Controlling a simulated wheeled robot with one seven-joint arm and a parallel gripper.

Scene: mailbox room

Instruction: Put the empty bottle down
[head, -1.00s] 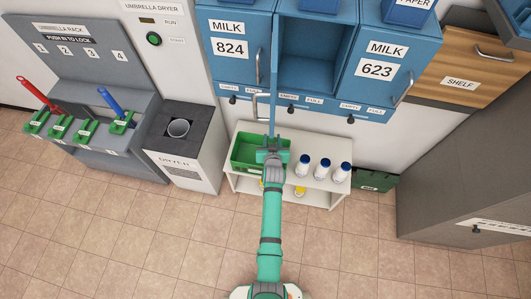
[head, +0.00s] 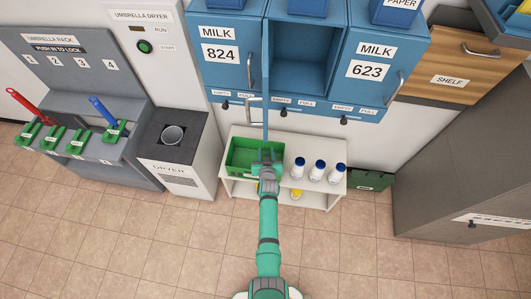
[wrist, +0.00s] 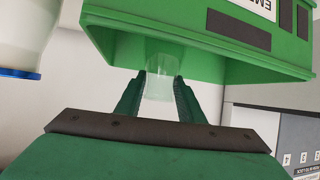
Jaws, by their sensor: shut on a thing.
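My gripper (head: 267,158) is shut on a clear, see-through bottle, which shows between its fingers in the wrist view (wrist: 160,82). The head view hides the bottle behind my gripper and arm. A green crate (head: 242,160) stands on the left of a white shelf unit, and my gripper is over its right part. The wrist view is upside down and shows the crate (wrist: 130,45) with a label starting "EM". There the bottle's far end overlaps the crate's rim. I cannot tell how deep it reaches inside.
Three white bottles with blue caps (head: 317,170) stand right of the crate on the white shelf unit (head: 322,188). Above are blue milk lockers (head: 371,75), with a blue door (head: 266,80) standing open above my gripper. The dryer (head: 180,165) is at left.

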